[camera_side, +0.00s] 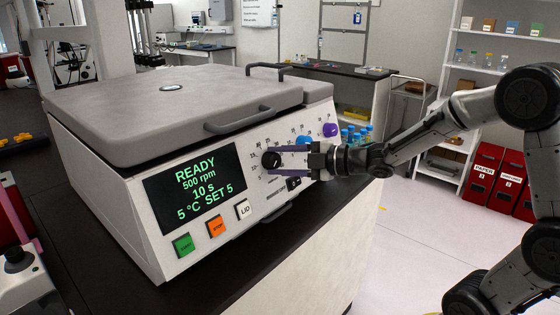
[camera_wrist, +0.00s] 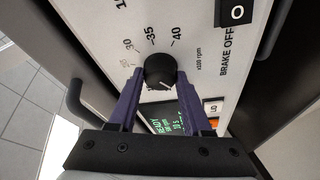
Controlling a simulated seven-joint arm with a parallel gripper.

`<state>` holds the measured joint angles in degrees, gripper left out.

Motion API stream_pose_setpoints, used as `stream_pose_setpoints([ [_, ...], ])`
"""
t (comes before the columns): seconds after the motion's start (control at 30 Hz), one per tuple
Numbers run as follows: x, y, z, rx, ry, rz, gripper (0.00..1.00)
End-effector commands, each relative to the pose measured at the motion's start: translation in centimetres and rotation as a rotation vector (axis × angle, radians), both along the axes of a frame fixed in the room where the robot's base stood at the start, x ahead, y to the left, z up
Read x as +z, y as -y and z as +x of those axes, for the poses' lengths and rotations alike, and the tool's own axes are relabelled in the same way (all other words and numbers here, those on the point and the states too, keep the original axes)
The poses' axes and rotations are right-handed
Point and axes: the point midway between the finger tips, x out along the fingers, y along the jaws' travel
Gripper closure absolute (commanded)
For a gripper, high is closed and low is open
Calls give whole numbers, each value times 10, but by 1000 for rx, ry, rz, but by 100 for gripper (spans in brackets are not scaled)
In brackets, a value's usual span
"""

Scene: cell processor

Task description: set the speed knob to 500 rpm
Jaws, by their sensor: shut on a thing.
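The black speed knob (camera_side: 271,160) is on the front panel of the grey-and-white machine (camera_side: 130,205). In the wrist view the knob (camera_wrist: 160,70) is ringed by printed numbers such as 30, 35 and 40, with "x100 rpm" beside it. My gripper (camera_side: 276,163) is at the panel, with its purple fingers shut on either side of the knob; the fingers (camera_wrist: 160,77) also show in the wrist view. The display (camera_side: 196,188) reads READY, 500 rpm, 10 s, 5 °C, SET 5. The knob's pointer is hard to make out.
A blue knob (camera_side: 304,141) and a purple knob (camera_side: 330,130) sit up and right of the speed knob. A black rocker switch (camera_side: 294,184) lies below my fingers. Green (camera_side: 183,245), orange (camera_side: 216,226) and white LID (camera_side: 243,209) buttons are below the display. The lid handle (camera_side: 240,122) juts out above.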

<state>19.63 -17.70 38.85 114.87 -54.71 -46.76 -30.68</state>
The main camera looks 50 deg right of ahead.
Motion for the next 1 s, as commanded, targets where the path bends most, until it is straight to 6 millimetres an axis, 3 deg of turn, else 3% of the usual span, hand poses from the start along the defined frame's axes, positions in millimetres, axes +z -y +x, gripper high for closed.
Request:
stream_pose_setpoints([
  [0.2,0,0,0,-1,-2,-1,100],
  [0.23,0,0,0,-1,-2,-1,48],
  [0.4,0,0,0,0,-1,0,21],
  [0.77,2,2,-4,-2,1,0,21],
  [1.0,10,15,-41,-7,3,-2,21],
])
